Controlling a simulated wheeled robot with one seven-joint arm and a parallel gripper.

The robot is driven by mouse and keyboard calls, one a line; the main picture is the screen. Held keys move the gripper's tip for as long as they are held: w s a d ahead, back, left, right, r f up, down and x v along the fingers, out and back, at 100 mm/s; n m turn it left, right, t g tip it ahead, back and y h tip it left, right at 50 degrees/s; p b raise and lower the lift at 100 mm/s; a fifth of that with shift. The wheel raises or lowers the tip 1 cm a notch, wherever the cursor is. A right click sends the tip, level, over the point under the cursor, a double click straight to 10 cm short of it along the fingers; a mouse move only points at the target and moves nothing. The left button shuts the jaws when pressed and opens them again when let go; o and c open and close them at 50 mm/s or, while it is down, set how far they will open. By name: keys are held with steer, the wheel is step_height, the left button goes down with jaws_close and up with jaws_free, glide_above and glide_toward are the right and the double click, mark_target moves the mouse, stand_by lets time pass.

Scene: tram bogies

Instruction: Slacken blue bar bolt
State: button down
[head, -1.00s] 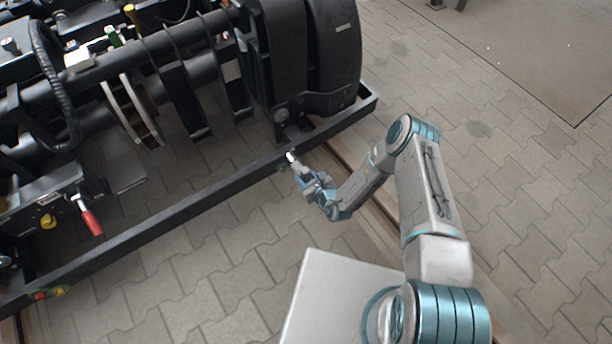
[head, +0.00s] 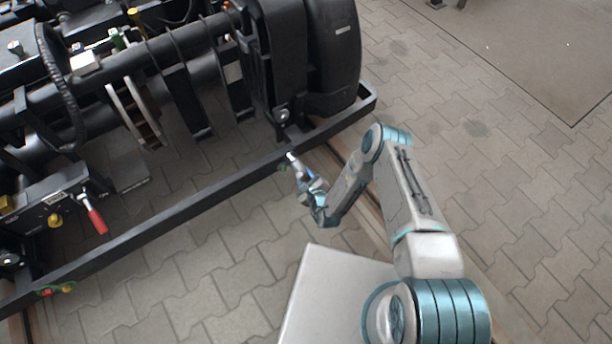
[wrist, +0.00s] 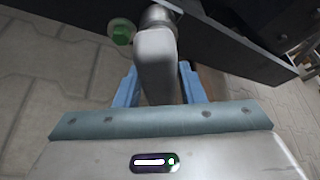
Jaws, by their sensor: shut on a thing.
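My gripper (head: 304,180) is at the black frame bar (head: 190,207), near its right end. In the wrist view its blue fingers (wrist: 158,88) are shut on a light grey tool (wrist: 155,62) with a round metal socket end (wrist: 158,16). The tool's pale tip (head: 291,157) is at the bar in the head view. I cannot tell whether the socket sits on a bolt. A green bolt head (wrist: 121,31) is just left of the socket. Red (head: 68,288) and green (head: 45,292) bolt heads show at the bar's far left end. I see no blue bolt head; the socket may hide it.
The black bogie (head: 300,60) fills the upper left. A red-handled lever (head: 95,219) stands out behind the bar at left. My own grey base top is at the bottom. Open paving (head: 480,150) lies to the right.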

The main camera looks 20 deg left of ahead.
steer(key=shift+n, duration=0.3)
steer(key=shift+s+d+p, duration=0.6)
steer(key=shift+s+d, duration=0.35)
steer(key=shift+d, duration=0.2)
steer(key=shift+s+d+p, duration=0.6)
steer(key=shift+s+d, duration=0.35)
steer(key=shift+d, duration=0.15)
steer(key=shift+r, duration=0.1)
